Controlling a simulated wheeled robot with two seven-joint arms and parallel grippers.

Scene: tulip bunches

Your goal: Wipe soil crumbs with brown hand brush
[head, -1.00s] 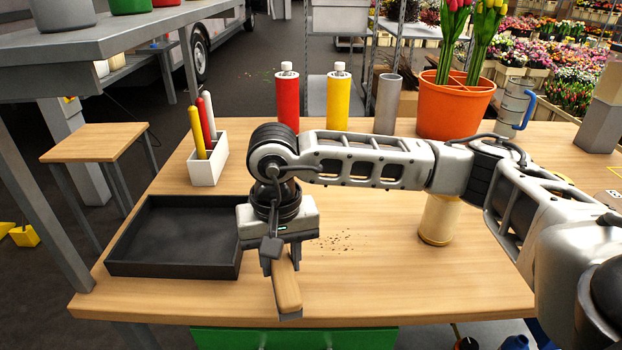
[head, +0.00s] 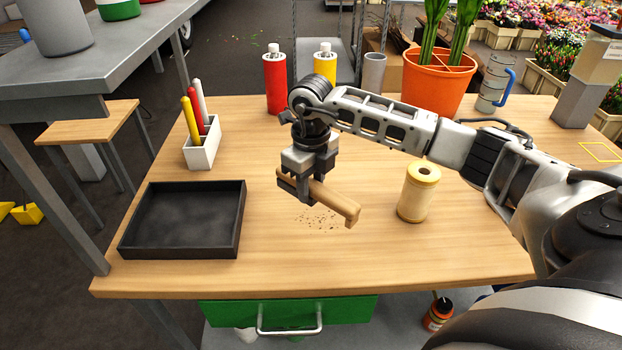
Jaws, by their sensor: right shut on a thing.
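My right gripper (head: 300,186) is shut on the brown hand brush (head: 335,203) over the middle of the table. The brush's light wooden body points to the lower right, and its bristles are not clearly visible. The soil crumbs (head: 318,221) lie scattered on the table just below the brush; the brush and gripper may hide some of them. I cannot tell whether the brush touches the wood. My left gripper is not in view.
A black tray (head: 128,232) sits at the table's left front. A white pen holder (head: 203,152) stands behind it. A cream spool (head: 417,195) stands right of the brush. Red (head: 275,84) and yellow (head: 325,66) bottles, a grey cup (head: 374,72) and an orange pot (head: 437,88) line the back.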

